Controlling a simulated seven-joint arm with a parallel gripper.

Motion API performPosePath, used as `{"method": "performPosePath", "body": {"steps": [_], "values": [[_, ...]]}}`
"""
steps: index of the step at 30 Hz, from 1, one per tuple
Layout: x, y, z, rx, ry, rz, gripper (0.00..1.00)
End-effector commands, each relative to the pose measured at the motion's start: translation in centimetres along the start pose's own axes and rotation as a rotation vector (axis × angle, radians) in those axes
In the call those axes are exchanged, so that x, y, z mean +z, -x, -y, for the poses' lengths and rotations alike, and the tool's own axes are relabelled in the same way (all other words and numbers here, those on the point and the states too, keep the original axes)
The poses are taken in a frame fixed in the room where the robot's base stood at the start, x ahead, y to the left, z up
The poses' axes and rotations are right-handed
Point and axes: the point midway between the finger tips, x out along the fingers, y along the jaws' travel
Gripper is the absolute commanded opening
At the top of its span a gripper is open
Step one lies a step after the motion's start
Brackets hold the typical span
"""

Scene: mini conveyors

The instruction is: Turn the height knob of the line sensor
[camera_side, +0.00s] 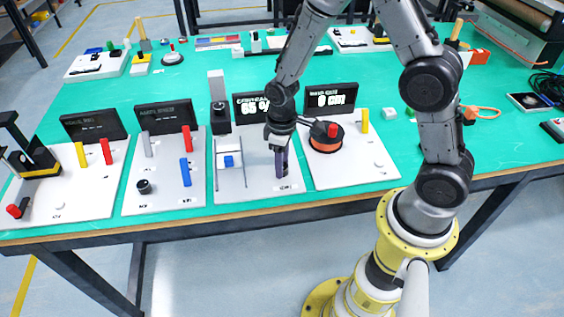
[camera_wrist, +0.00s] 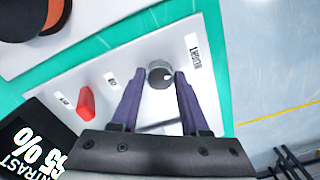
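In the wrist view, the height knob (camera_wrist: 159,74) is a small round grey knob with a light mark on its right side, on a white panel (camera_wrist: 196,72) beside a printed label that appears to read HEIGHT. My gripper (camera_wrist: 158,82) has its two dark purple fingers on either side of the knob, apart, with narrow gaps seeming to show; contact is unclear. In the side view, my gripper (camera_side: 281,163) points down at the front right of the panel whose display (camera_side: 256,106) reads 65 %. The knob is hidden there behind the fingers.
A red knob (camera_wrist: 85,102) sits on the same panel. A blue slider (camera_side: 229,161) between rails is to the left. A panel with an orange-black dial (camera_side: 325,145) and a yellow peg (camera_side: 365,120) stands close on the right. The table's front edge (camera_side: 290,205) is near.

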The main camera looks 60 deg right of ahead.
Motion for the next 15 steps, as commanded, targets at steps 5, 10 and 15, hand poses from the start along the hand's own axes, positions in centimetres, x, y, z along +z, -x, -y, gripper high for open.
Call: {"method": "performPosePath", "body": {"steps": [5, 10, 15], "values": [[-0.02, 0.03, 0.0, 0.0, 0.0, 0.0, 0.11], [-0.02, 0.04, 0.0, 0.0, 0.0, -0.001, 0.0], [-0.04, 0.06, -0.01, 0.0, -0.017, -0.001, 0.0]]}}
